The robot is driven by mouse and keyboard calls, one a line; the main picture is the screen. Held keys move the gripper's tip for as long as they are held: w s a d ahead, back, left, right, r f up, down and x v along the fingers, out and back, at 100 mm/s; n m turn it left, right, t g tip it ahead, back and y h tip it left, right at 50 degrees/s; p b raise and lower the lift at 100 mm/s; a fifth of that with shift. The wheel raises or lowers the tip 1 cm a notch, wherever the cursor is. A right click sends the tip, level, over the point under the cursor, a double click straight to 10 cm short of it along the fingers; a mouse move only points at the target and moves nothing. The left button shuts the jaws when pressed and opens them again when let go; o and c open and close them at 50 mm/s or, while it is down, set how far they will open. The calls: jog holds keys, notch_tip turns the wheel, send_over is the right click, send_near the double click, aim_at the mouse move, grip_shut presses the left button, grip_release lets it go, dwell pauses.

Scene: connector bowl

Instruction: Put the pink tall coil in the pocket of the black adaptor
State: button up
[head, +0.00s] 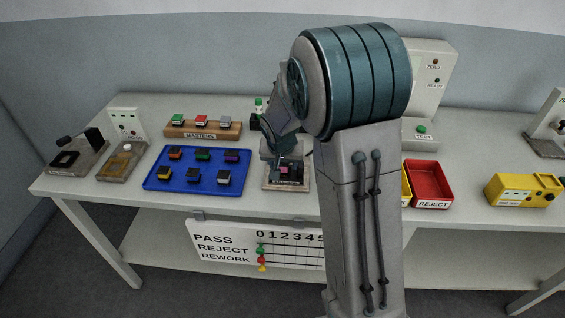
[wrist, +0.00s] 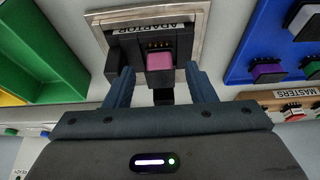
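The black adaptor (wrist: 125,47) sits on a metal-edged plate labelled ADAPTOR in the wrist view; it also shows in the head view (head: 289,180), partly under my arm. The pink tall coil (wrist: 160,62) is at the adaptor's pocket, beside a row of gold pins, its pink face toward the camera. How deep it sits cannot be told. In the head view the pink (head: 284,170) shows small on the adaptor. My gripper (wrist: 158,72) is open, one finger on each side of the coil with gaps to it. In the head view the fingers are hard to make out.
A blue tray (head: 196,187) with several coloured parts lies left of the adaptor. A wooden MASTERS rack (head: 203,134) stands behind it. A red REJECT bin (head: 430,187) and a yellow box (head: 522,190) are to the right. My arm hides part of the table.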

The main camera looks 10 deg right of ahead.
jog(key=shift+r, duration=0.1)
jog(key=v, duration=1.1)
jog(key=s+d+r+n+g+y, duration=0.1)
jog(key=s+n, duration=0.2)
jog(key=s, duration=2)
jog(key=shift+d+r+n, duration=0.2)
jog(key=shift+r+n, duration=0.05)
jog(key=shift+n, duration=0.05)
jog(key=shift+w, duration=0.1)
